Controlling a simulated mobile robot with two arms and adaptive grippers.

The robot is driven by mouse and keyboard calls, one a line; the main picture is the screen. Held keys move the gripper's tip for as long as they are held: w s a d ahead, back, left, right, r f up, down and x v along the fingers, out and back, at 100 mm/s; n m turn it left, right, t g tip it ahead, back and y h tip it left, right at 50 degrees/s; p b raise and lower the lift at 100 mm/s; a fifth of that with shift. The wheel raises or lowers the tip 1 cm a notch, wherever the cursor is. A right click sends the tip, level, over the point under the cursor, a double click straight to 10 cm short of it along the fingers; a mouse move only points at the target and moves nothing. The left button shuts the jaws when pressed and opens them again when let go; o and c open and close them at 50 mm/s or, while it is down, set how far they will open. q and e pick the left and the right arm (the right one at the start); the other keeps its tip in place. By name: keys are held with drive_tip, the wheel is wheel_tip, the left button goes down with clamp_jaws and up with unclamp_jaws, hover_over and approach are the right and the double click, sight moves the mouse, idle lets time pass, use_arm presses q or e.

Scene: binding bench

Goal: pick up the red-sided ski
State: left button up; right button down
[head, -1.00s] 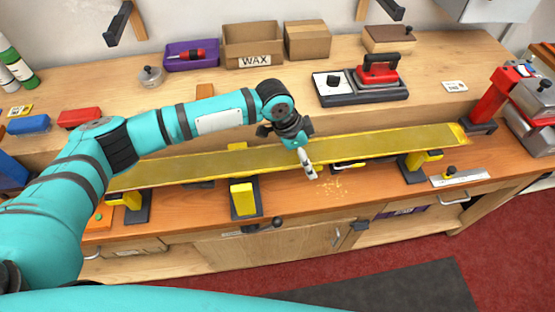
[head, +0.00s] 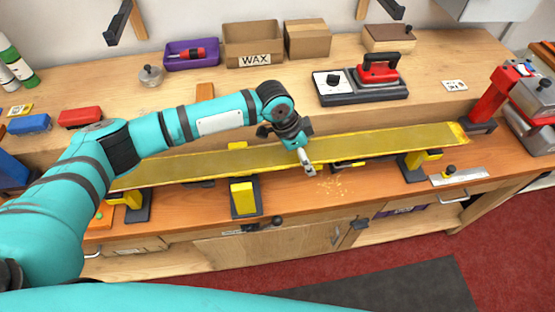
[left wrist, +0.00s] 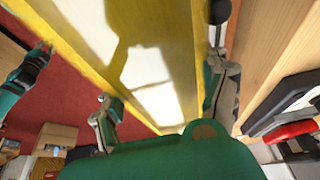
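A long ski (head: 390,140) with a dull gold face and yellow edges lies across supports on the bench. I see no red side on it and no other ski. My left gripper (head: 308,168) is at the middle of the ski. In the left wrist view the ski (left wrist: 85,35) runs between the fingers of my left gripper (left wrist: 162,95), one finger close beside each edge. I cannot tell whether they press on it.
Yellow-and-black supports (head: 243,198) stand under the ski. An iron (head: 378,72) on a dark base, a wax box (head: 252,45) and a purple tray (head: 190,56) stand on the raised back shelf. A metal scraper (head: 460,177) lies at front right. A red clamp (head: 505,92) stands at the ski's right end.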

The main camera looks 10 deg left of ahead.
use_arm(q)
drive_tip(key=c, duration=0.9)
drive_tip(key=shift+w+r, duration=0.1)
drive_tip(key=shift+r, duration=0.05)
